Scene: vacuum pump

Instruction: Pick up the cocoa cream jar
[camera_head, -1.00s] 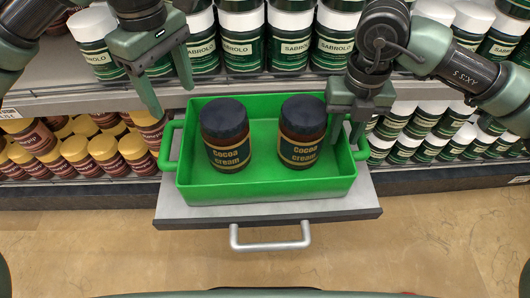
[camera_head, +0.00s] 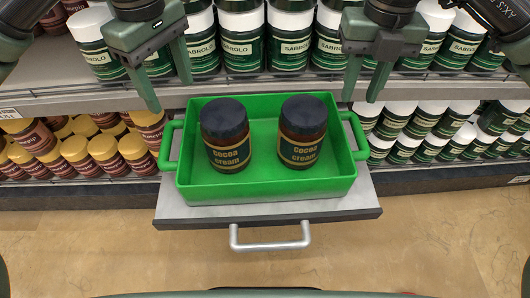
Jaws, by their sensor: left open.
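The left cocoa cream jar (camera_head: 229,155) and the right cocoa cream jar (camera_head: 299,150) are a little apart. My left gripper (camera_head: 171,92) is open and empty, above and left of the tray, in front of the shelf. My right gripper (camera_head: 364,86) is open and empty, above the tray's back right corner, clear of the right jar. Neither gripper touches a jar.
The tray sits on a grey drawer surface (camera_head: 340,207) with a silver handle (camera_head: 270,244). White-lidded green Sabrolo jars (camera_head: 291,38) line the upper shelf behind. Yellow-lidded jars (camera_head: 82,155) fill the lower left shelf, and more green jars (camera_head: 433,118) the lower right. The floor in front is clear.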

